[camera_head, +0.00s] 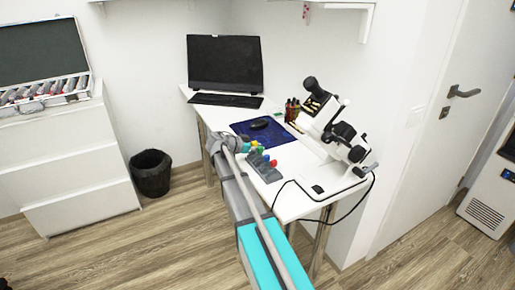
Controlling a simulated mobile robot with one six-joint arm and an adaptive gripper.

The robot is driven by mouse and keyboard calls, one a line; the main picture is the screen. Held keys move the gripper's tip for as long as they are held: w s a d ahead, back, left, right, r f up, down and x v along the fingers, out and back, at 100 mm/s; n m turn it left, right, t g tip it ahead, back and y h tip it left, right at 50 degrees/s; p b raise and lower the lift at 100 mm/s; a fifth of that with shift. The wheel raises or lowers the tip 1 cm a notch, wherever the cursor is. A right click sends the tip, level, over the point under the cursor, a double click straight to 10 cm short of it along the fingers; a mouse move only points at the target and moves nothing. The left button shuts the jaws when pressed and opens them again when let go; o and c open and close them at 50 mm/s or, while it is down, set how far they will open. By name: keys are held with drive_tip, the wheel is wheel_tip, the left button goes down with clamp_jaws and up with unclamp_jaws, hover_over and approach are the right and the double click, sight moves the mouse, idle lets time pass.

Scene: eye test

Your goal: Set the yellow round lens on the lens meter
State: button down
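The lens meter (343,138) is a white device with black parts at the right end of the white desk. A small grey rack (265,175) near the desk's front edge holds several small coloured pieces. One of them is yellow (259,150), between teal and green ones; it seems to be the yellow round lens, but its shape is too small to tell. My arm reaches up from the bottom to the desk's front left edge. My gripper (238,144) is small there, just left of the rack; its fingers cannot be made out.
A monitor (225,63), a keyboard (226,100) and a blue mat (264,132) with a mouse (259,124) are on the desk. Pens (292,109) stand behind the mat. A black cable hangs at the desk's right front. A bin (151,173) stands on the floor at left.

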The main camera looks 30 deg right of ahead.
idle(0.4)
drive_tip(key=c, duration=0.6)
unclamp_jaws()
drive_tip(key=shift+r, duration=0.15)
